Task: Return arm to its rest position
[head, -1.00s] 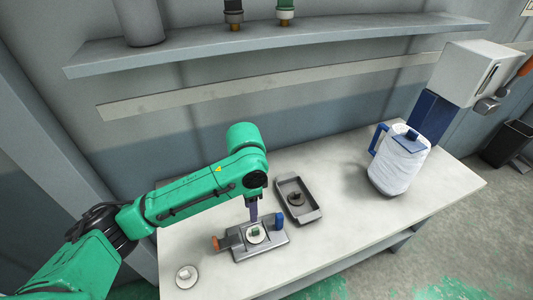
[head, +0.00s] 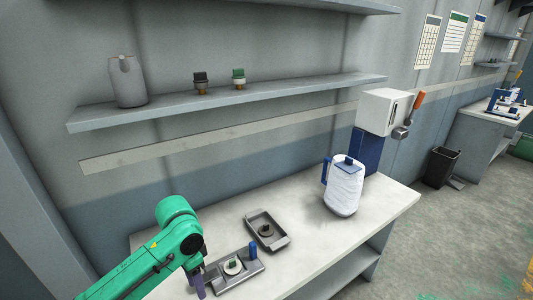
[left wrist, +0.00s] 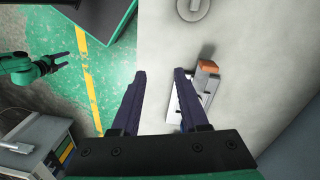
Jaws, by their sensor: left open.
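My left arm is green and comes in from the lower left in the head view. Its gripper (head: 200,284) hangs low beside the grey fixture (head: 245,277). In the left wrist view the same gripper (left wrist: 160,74) has its two dark fingers apart with nothing between them. My right gripper (left wrist: 62,60) shows at the left of the left wrist view, fingers spread, away from the table.
A grey tray (head: 257,218) with a dark round part lies behind the fixture. A white jug (head: 344,188) with blue handle stands further right. A shelf (head: 240,99) runs above.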

